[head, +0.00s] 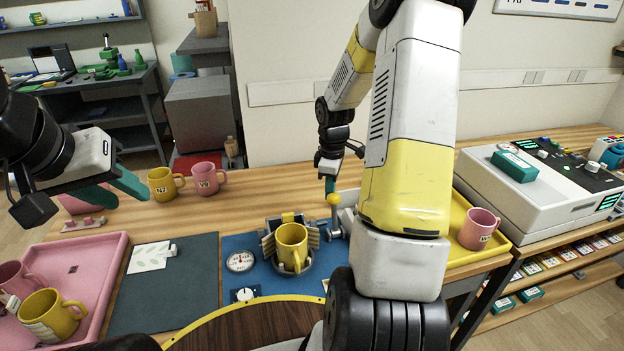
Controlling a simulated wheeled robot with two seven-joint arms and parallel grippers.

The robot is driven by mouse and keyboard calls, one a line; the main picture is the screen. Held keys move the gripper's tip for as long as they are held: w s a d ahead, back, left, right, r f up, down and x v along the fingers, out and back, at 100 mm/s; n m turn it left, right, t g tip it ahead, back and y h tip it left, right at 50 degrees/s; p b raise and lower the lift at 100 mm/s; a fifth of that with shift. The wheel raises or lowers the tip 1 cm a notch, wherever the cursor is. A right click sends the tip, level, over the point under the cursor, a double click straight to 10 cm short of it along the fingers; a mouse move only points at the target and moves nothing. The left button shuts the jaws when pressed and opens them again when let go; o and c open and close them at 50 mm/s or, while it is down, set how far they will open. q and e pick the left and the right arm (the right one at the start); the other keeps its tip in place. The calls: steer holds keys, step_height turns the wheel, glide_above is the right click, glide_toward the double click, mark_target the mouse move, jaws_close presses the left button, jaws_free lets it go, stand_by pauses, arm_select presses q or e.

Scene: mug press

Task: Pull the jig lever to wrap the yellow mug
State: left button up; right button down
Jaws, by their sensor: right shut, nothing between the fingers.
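The yellow mug (292,247) stands upright in the jig (269,246), between its ribbed side plates, on a blue mat (262,276). The jig lever stands at the jig's right side, with a yellow ball knob (334,199) on top. My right gripper (329,186) points down just behind and above the knob, with teal fingertips shut and empty; whether it touches the lever I cannot tell. My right arm hides part of the table right of the lever. My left gripper (132,203) hangs at the left above the table, teal fingers apart and empty.
A pink tray (112,262) at left holds a pink mug and a yellow mug. Several mugs stand behind. A yellow tray (497,247) with a pink mug and a white machine (530,200) are at right.

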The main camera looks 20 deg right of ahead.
steer(key=shift+g, duration=0.3)
steer(key=shift+s+a+f, duration=0.1)
steer(key=shift+s+f, duration=0.15)
steer(key=shift+s, duration=0.9)
steer(key=shift+s+d+f, duration=0.1)
steer(key=shift+s+f, duration=0.1)
steer(key=shift+s, duration=0.9)
steer(key=shift+s+a+f, duration=0.1)
steer(key=shift+s+f, duration=0.15)
steer(key=shift+s, duration=0.9)
steer(key=shift+s+a, duration=0.15)
steer(key=shift+s, duration=0.45)
steer(key=shift+w+r, duration=0.1)
step_height(320, 180, up, 7)
steer(key=w, duration=0.1)
steer(key=shift+w, duration=0.1)
